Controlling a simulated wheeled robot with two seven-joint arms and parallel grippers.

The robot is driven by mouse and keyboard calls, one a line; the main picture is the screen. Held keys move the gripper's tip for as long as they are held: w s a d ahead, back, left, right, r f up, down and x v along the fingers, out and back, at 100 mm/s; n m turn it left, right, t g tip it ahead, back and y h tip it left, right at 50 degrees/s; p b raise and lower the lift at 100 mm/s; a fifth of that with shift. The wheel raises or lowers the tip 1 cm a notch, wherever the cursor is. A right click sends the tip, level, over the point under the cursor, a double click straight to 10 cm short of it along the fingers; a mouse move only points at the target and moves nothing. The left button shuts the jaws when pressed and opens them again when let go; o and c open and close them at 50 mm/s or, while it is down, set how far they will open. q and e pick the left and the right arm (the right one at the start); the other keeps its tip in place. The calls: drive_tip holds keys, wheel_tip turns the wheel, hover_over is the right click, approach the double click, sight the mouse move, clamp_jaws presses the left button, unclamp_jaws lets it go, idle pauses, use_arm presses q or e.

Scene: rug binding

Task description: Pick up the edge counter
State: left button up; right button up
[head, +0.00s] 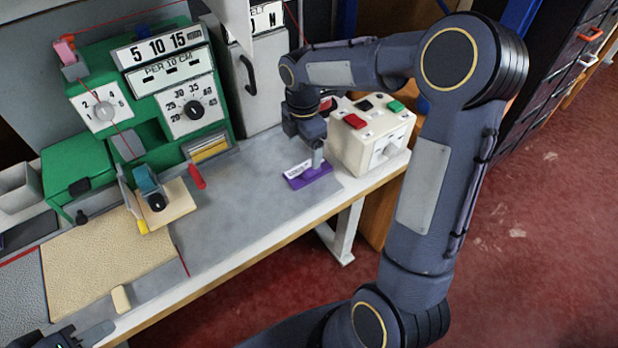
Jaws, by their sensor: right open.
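A small purple block with a white label (296,182), which looks like the edge counter, lies on the grey bench top in the middle of the head view. My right gripper (317,160) points down right over it, at its right half. The fingers hide part of the block; whether they touch it I cannot tell. The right gripper is open. My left gripper (90,336) shows only in part at the bottom left corner, far from the block, and its jaws cannot be made out.
A cream box with coloured buttons (369,138) stands close on the right of the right gripper. A green machine with dials (150,90) stands at the back left. A tan mat (95,262) lies at the left. Bare bench (240,215) lies left of the block.

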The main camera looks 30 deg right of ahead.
sight(308, 164)
drive_tip(key=f, duration=0.5)
drive_tip(key=d+f, duration=0.1)
drive_tip(key=f, duration=0.1)
drive_tip(key=shift+s+f, duration=0.15)
drive_tip(key=c, duration=1.1)
